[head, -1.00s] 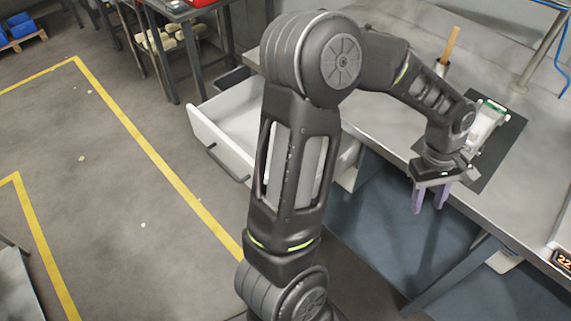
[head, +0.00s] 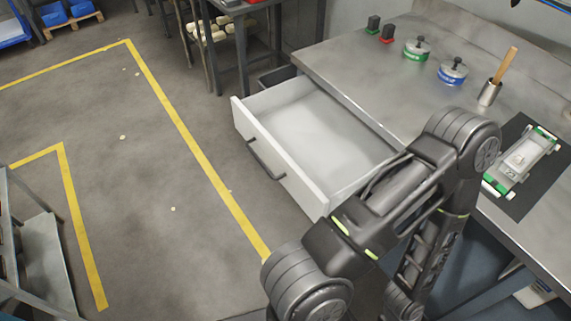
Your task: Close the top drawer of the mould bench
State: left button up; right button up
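The top drawer (head: 303,197) of the mould bench (head: 345,65) is pulled out to the left of the bench. It is white, looks empty inside, and has a dark bar handle (head: 266,160) on its front panel. One of my arms rises from the bottom of the head view, bends at the right and folds back down. It covers the drawer's near right corner in the picture. Neither gripper shows, so I cannot see whether either is open or shut.
On the bench are a green-based pot (head: 417,49), a blue-based pot (head: 452,71), a metal cup with a wooden handle (head: 489,93), and a small white-and-green chassis (head: 520,160) on a dark mat. Floor left of the drawer is clear. A grey rack (head: 45,255) stands at far left.

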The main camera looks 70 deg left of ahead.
aim_at(320, 152)
jog(key=i, duration=0.5)
jog(key=u, duration=3.1)
